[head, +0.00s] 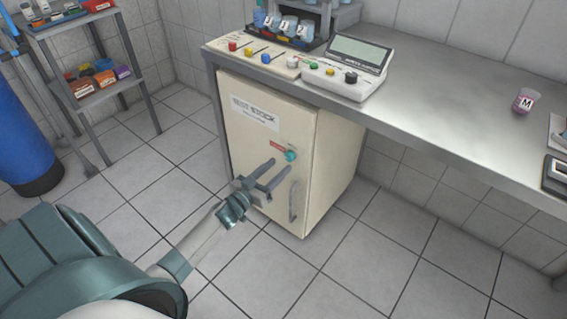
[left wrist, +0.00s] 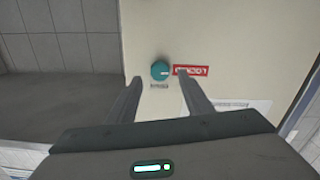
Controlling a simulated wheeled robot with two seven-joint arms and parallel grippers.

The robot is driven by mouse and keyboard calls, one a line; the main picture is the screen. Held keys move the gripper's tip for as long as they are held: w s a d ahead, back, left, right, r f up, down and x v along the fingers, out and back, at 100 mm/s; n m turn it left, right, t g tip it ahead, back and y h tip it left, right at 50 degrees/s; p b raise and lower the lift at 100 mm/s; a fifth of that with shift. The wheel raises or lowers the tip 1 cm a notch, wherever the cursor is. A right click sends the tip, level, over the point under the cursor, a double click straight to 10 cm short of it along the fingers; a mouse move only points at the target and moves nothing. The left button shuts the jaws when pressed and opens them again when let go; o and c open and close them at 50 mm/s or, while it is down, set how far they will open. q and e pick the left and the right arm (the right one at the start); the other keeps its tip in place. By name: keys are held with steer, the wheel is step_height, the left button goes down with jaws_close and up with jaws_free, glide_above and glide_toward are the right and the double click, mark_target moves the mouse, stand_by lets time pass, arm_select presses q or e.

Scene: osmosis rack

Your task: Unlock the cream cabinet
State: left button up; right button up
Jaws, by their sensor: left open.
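The cream cabinet (head: 262,125) stands under the left end of the bench, its door closed. A teal round knob (head: 291,156) sits on the door's right side, beside a red label and above a vertical handle (head: 294,201). In the left wrist view the knob (left wrist: 160,70) lies ahead of and between my finger tips, beside the red label (left wrist: 190,70). My left gripper (head: 279,170) is open and empty in front of the door, its fingers pointing at the knob. Whether the fingertips touch anything cannot be told. My right gripper is not in view.
The steel bench (head: 440,110) overhangs the cabinet and carries a control panel (head: 262,55), a display unit (head: 348,66) and a small jar (head: 524,100). A shelf rack (head: 85,85) and a blue cylinder (head: 25,140) stand at left. The tiled floor before the cabinet is clear.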

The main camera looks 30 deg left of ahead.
mark_target(288, 159)
arm_select(q)
steer(key=shift+w+d, duration=0.2)
steer(key=shift+w, duration=1.75)
steer(key=c, duration=1.1)
